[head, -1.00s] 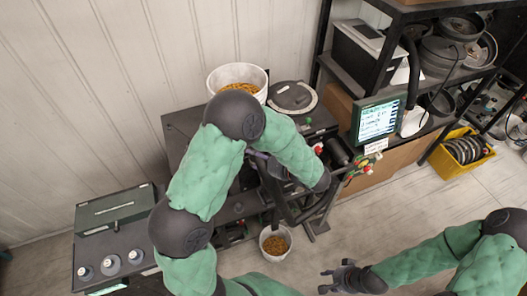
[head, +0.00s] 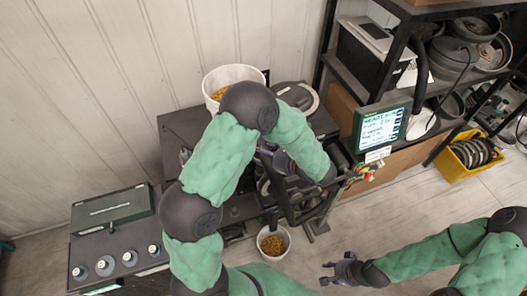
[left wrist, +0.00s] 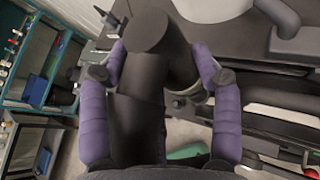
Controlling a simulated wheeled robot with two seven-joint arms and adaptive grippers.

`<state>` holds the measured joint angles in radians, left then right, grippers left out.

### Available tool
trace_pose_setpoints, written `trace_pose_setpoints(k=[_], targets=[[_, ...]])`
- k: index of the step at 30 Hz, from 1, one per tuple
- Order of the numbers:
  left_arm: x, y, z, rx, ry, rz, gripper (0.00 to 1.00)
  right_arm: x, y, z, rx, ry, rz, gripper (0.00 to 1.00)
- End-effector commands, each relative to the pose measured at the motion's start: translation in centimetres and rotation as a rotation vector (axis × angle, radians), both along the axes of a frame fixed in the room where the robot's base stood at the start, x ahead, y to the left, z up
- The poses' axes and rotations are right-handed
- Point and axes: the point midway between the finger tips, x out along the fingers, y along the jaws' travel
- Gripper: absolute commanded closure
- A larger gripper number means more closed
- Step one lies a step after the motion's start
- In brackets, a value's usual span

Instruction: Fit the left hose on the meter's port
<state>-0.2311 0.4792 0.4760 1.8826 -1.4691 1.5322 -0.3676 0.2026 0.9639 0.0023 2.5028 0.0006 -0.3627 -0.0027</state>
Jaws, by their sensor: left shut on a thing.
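In the left wrist view, a thick dark hose (left wrist: 148,35) with a blunt round end lies between the purple fingers of my left gripper (left wrist: 160,62), which is shut on it. In the head view my left arm reaches over the dark seed-meter stand (head: 188,128), and its forearm hides most of the gripper and the hose. I cannot make out the meter's port or whether the hose end touches it. My right gripper (head: 328,273) is at the lower right, with its fingers apart, empty and away from the stand.
A white bucket of seed (head: 221,80) stands at the back of the stand, and a small seed cup (head: 284,233) is below its front. A lit screen (head: 382,126) and a shelf rack (head: 398,60) are to the right. A yellow crate (head: 450,168) sits on the floor.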

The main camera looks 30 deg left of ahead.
Motion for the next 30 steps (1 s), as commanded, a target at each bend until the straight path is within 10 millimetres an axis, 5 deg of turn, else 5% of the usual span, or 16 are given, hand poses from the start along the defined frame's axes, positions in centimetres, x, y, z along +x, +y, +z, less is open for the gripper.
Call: trace_pose_setpoints(k=[30], targets=[[0.0,0.0,-6.2,0.0,-0.001,0.001,0.8,0.0,0.0,-4.8,0.0,0.001,0.0,0.6]])
